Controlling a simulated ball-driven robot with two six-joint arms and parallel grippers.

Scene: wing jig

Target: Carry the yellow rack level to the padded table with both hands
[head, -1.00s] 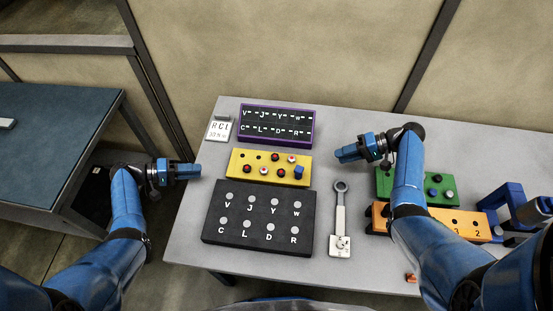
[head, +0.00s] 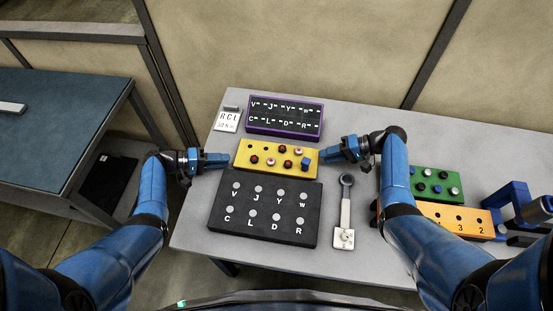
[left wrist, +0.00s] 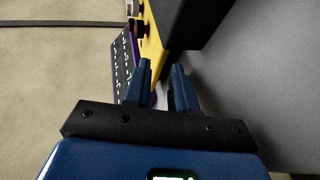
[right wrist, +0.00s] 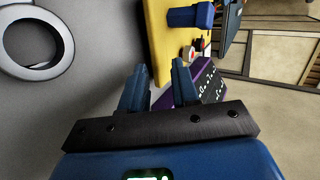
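The yellow rack (head: 262,168) lies flat on the grey table between the purple board and the black board, with red, dark and pale pegs and a blue block in it. My left gripper (head: 226,160) is open at its left end; the left wrist view shows the rack's edge (left wrist: 152,48) just past the spread fingers. My right gripper (head: 324,155) is open at its right end, close to the blue block; the right wrist view shows the rack (right wrist: 157,35) just past those fingers. I cannot tell whether either touches. The padded table (head: 50,140), dark blue-topped, stands at the left.
The purple-edged board (head: 285,132) is behind the rack and the black lettered board (head: 265,234) in front. A wrench-like tool (head: 345,210), green rack (head: 436,174) and orange rack (head: 436,209) are to the right. A floor gap separates the tables.

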